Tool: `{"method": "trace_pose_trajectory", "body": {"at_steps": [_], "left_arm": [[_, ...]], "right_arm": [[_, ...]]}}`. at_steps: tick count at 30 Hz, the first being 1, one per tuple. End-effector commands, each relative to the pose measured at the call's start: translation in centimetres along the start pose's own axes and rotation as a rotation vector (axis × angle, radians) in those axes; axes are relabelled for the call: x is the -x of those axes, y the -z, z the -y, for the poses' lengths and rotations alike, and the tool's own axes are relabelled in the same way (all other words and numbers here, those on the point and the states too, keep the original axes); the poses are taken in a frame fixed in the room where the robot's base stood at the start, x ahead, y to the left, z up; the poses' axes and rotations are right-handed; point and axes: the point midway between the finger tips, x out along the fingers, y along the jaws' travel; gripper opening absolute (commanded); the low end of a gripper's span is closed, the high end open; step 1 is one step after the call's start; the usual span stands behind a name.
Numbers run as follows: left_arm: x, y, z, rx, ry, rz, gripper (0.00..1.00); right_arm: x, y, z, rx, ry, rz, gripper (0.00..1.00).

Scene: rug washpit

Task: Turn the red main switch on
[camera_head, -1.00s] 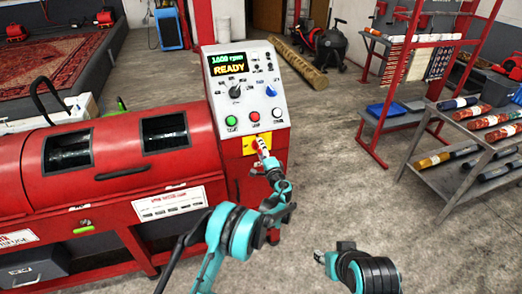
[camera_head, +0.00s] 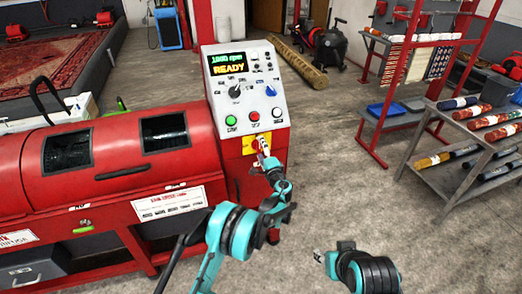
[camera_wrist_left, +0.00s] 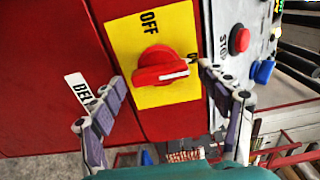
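The red main switch (camera_wrist_left: 160,68) is a rotary knob on a yellow plate (camera_wrist_left: 125,40) on the red machine's end panel. In the left wrist view its white mark points right, toward a label mostly hidden by a finger; the OFF label is above. My left gripper (camera_wrist_left: 158,85) is open, with one finger on each side of the knob and gaps between. In the head view the left gripper (camera_head: 262,151) is in front of the yellow plate (camera_head: 248,141) and partly hides the knob. My right gripper (camera_head: 319,256) is low over the floor, too small to read.
Above the switch, the control panel (camera_head: 242,75) has green, red and white buttons, and its display reads READY. A red button (camera_wrist_left: 239,40) and a blue knob (camera_wrist_left: 263,71) are near the left gripper's right finger. A shelf rack (camera_head: 455,160) stands right; floor between is clear.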

Motion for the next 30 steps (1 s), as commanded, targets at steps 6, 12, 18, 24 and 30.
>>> {"method": "trace_pose_trajectory", "body": {"at_steps": [6,12,18,24,30], "left_arm": [[0.3,0.0,0.0,0.001,0.0,0.0,0.76],[3.3,0.1,0.0,0.001,0.0,-0.002,0.76],[7.8,0.1,0.0,0.0,0.0,-0.002,0.76],[11.0,0.1,0.0,0.0,0.0,-0.001,0.76],[12.0,0.0,0.0,0.0,0.0,0.0,0.76]], "right_arm": [[0.0,0.0,0.0,0.0,0.0,0.0,0.4],[0.0,0.0,0.0,0.0,0.0,0.0,0.4],[0.0,0.0,0.0,0.0,0.0,0.0,0.4],[0.0,0.0,0.0,0.0,0.0,0.0,0.4],[0.0,0.0,0.0,0.0,0.0,0.0,0.4]]}}
